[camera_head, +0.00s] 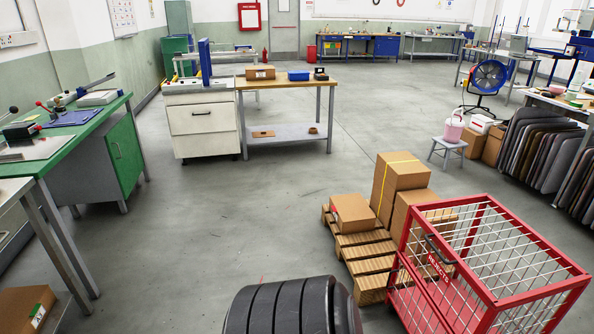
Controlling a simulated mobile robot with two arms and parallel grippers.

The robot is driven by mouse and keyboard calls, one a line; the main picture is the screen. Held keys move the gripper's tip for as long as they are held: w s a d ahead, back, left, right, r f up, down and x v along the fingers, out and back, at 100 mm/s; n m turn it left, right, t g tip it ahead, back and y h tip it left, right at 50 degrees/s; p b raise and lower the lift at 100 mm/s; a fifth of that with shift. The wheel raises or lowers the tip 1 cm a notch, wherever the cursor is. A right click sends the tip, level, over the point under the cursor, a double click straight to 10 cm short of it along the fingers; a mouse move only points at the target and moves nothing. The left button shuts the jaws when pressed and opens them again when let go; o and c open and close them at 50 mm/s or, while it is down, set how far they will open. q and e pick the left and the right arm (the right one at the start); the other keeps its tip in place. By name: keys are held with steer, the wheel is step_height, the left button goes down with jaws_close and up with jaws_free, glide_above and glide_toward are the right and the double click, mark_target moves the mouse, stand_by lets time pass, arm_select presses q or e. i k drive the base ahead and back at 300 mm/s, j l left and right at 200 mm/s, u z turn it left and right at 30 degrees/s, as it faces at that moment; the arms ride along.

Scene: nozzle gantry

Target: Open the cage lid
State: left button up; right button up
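A red-framed cage (497,302) with pale wire mesh stands on the floor at the lower right, partly cut off by the bottom edge. Its top (497,240) is a red frame with pale wires across it. I cannot clearly tell a separate lid from the cage body or see a hinge or latch. A black handle (438,249) sits on the upper left side, beside a red plate with white lettering. Neither of my grippers shows in the head view.
A wooden pallet (363,263) with several cardboard boxes (400,178) stands against or close behind the cage's left side. A green workbench (70,135) stands at left. The middle floor is clear.

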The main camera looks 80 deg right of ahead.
mark_target(584, 277)
steer(key=z, duration=3.85)
